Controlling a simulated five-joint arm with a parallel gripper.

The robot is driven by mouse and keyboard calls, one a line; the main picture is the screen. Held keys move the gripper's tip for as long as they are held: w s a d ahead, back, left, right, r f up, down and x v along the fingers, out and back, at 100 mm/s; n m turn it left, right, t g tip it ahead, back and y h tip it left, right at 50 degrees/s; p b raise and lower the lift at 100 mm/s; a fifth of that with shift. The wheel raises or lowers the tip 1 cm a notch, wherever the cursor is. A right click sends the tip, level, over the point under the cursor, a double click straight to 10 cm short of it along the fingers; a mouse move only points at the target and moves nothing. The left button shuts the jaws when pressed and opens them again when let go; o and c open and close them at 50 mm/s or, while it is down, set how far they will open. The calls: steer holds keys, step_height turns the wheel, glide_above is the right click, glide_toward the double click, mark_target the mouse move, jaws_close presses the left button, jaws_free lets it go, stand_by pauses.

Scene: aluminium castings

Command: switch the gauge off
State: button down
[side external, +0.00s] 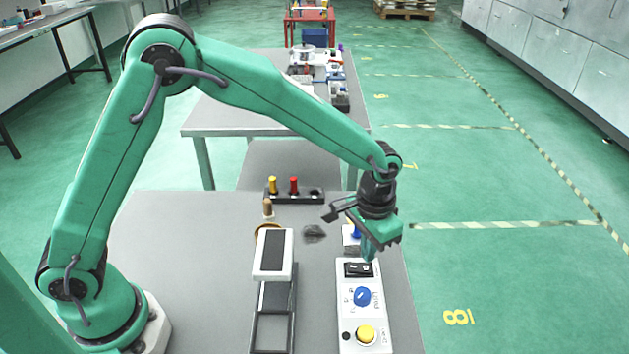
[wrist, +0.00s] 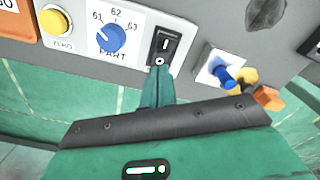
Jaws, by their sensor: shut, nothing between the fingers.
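A white control panel (side external: 346,320) lies on the grey table at the right. It carries a black rocker switch (side external: 358,269), a blue dial (side external: 362,296) and a yellow button (side external: 366,334). In the wrist view the rocker switch (wrist: 163,45) has a line mark at its far end and a round mark at its near end. My gripper (side external: 369,256) is shut and empty, pointing down at the switch. In the wrist view its fingertips (wrist: 158,72) are at the round-marked end; I cannot tell whether they touch it or which end is pressed in.
A stand with a dark screen (side external: 273,251) is left of the panel. A blue-knobbed white block (wrist: 222,74) is close beside the switch. A dark rack (side external: 294,196) with yellow and red pegs is at the back. The table's right edge is near the panel.

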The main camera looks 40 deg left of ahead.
step_height(320, 180, up, 4)
steer(key=shift+r, duration=0.2)
stand_by(0.5)
steer(key=s+a+r+n+t, duration=0.1)
steer(key=s+a+r, duration=0.3)
steer(key=a+r, duration=0.2)
steer(key=s+a+r+t, duration=0.2)
steer(key=s+a+r, duration=0.2)
steer(key=a+r, duration=0.25)
steer(key=s+a+r+n+t, duration=0.1)
steer(key=s+a+n+t, duration=0.1)
steer(key=s+a, duration=0.6)
steer(key=s, duration=0.4)
steer(key=shift+s+a+r+t, duration=0.15)
steer(key=shift+s+a+t, duration=0.15)
